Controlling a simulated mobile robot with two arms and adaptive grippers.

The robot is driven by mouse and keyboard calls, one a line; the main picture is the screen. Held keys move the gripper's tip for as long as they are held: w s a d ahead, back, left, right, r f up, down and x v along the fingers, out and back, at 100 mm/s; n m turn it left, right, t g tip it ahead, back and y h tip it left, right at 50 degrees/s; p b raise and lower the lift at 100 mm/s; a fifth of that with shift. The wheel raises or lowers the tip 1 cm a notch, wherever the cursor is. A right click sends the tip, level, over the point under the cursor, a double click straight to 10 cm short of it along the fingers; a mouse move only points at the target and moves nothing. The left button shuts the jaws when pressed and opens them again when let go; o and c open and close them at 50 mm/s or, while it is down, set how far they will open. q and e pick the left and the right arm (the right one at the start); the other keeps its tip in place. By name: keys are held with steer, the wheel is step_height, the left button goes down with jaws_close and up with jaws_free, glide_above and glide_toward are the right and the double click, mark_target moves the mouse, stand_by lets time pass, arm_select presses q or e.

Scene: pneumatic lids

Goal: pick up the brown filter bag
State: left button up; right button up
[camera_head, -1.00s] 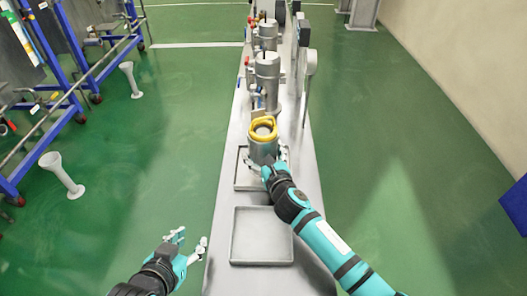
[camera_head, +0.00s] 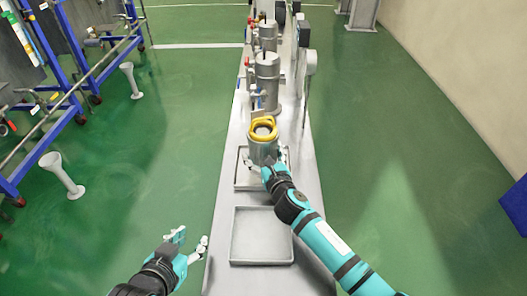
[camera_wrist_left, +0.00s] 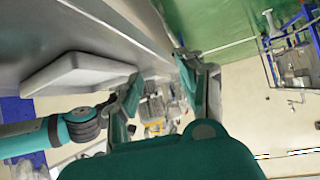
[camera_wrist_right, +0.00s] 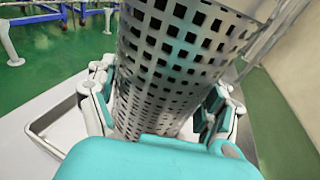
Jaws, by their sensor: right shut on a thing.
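My right gripper (camera_wrist_right: 155,110) is shut around a perforated metal basket (camera_wrist_right: 180,65), with a finger on each side. In the head view the basket appears as a grey upright cylinder (camera_head: 263,152) with a yellow ring (camera_head: 264,127) on its top. My right gripper (camera_head: 266,167) is at its lower part, over the far tray. I cannot make out a brown filter bag in any view. The basket's inside is too small to read clearly. My left gripper (camera_head: 187,242) is open and empty, low at the left of the bench; its spread fingers show in the left wrist view (camera_wrist_left: 168,85).
A long narrow metal bench (camera_head: 222,225) runs away from me. An empty shallow tray (camera_head: 262,238) lies near; another tray (camera_head: 242,180) lies under the basket. Metal housings (camera_head: 267,75) with valves stand beyond. Blue racks (camera_head: 75,85) stand at left.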

stand_by(0.3)
arm_select(q)
steer(key=shift+c, duration=0.7)
steer(key=w+d+m+h, duration=0.1)
steer(key=w, duration=0.1)
steer(key=w+d+f+m+g+h, duration=0.1)
steer(key=w, duration=0.2)
steer(key=w+d+f+h, duration=0.1)
steer(key=w, duration=0.2)
steer(key=shift+d+m+g, duration=0.25)
steer(key=shift+m+g, duration=0.15)
steer(key=w, duration=0.1)
steer(key=w+d+r+m+h, duration=0.1)
steer(key=w, duration=0.1)
steer(key=w+m+g+h, duration=0.1)
steer(key=w, duration=0.1)
steer(key=shift+w+d+r, duration=0.15)
steer(key=shift+d+r, duration=0.1)
steer(key=shift+r, duration=0.05)
steer(key=w+d+r+m+g+h, duration=0.1)
steer(key=w+r+m+g+h, duration=0.15)
steer(key=w+r, duration=0.45)
steer(key=m+h, duration=0.3)
steer(key=m, duration=0.1)
glide_toward(263, 119)
steer(key=shift+g, duration=0.45)
steer(key=shift+w+x, duration=0.2)
steer(key=shift+x, duration=2.35)
steer(key=shift+w+x, duration=0.2)
steer(key=shift+x, duration=2.3)
